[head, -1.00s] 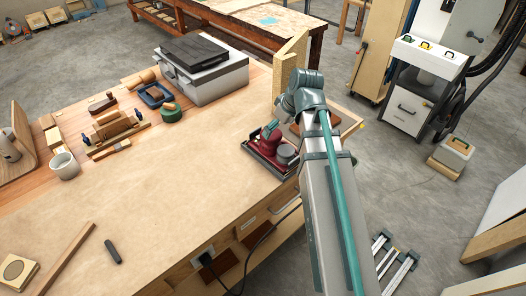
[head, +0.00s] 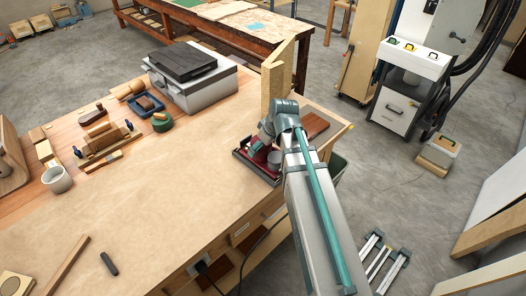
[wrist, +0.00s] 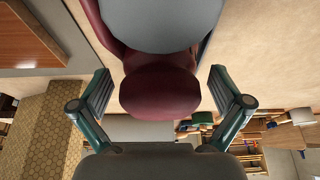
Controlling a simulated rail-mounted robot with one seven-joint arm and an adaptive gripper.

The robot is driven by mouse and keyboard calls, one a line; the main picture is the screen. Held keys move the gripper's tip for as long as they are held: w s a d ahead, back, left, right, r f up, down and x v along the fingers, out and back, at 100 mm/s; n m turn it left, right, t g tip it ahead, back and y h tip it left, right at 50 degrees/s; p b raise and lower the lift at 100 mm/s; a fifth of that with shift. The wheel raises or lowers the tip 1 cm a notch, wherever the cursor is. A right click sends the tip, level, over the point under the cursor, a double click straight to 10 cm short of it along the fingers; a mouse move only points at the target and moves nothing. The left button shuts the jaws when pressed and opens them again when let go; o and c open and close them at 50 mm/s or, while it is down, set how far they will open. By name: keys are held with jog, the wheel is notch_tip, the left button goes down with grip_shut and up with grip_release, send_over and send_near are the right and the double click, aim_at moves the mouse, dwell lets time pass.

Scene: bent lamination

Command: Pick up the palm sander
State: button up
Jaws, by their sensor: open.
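The palm sander (head: 259,154) is dark red with grey parts and sits at the right side of the workbench, in or on a dark, low-edged base. My arm partly covers it in the head view. In the wrist view its rounded dark red end (wrist: 160,92) fills the middle, with a large grey round part above it. My gripper (wrist: 163,95) is open, with one finger on each side of the dark red end. Gaps show between both fingers and the sander. The fingertips are mostly hidden in the head view.
A tall wooden angle piece (head: 276,82) stands just behind the sander. A brown board (head: 315,123) lies to its right. The bench middle is clear.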

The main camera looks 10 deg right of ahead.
jog(key=shift+x, duration=1.1)
jog(key=c, duration=1.2)
jog(key=shift+r, duration=0.1)
jog(key=shift+c, duration=1)
jog(key=shift+w, duration=0.1)
